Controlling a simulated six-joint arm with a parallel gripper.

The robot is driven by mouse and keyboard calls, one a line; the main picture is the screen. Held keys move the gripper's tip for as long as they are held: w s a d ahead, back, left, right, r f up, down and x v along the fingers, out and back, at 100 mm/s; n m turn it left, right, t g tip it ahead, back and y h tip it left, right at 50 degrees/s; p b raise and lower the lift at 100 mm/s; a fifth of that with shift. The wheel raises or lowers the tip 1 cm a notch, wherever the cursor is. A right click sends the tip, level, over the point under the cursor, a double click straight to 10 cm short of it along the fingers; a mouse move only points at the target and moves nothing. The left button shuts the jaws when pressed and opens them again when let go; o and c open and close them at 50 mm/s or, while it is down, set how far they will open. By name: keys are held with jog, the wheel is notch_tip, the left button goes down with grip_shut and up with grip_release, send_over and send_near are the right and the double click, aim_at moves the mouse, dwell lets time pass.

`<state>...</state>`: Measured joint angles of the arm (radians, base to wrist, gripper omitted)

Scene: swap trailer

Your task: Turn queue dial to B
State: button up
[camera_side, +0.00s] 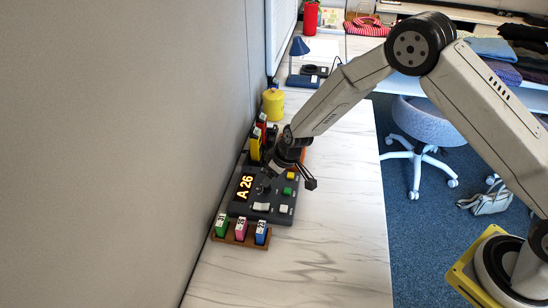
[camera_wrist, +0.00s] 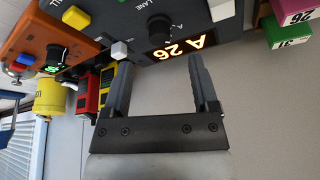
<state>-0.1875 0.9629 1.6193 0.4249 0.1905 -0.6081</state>
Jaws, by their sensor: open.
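The dark control panel (camera_side: 235,208) stands on the white table by the wall, its lit display (camera_side: 245,186) reading "A 26". In the wrist view the panel is upside down at the top, with the black queue dial (camera_wrist: 159,27) beside the lit display (camera_wrist: 182,47). My gripper (camera_wrist: 160,62) is open and empty, its two fingers apart below the dial and display in that picture. In the side view my gripper (camera_side: 268,181) is low over the panel by the display and hides part of it. I cannot tell whether a finger touches the panel.
A wooden rack (camera_side: 240,240) with green, pink and blue numbered blocks stands in front of the panel. An orange box (camera_wrist: 50,35), red and yellow blocks (camera_wrist: 88,95) and a yellow canister (camera_side: 273,103) stand beyond. The table's right side is clear.

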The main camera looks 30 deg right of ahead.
jog(key=shift+x, duration=2.7)
grip_shut()
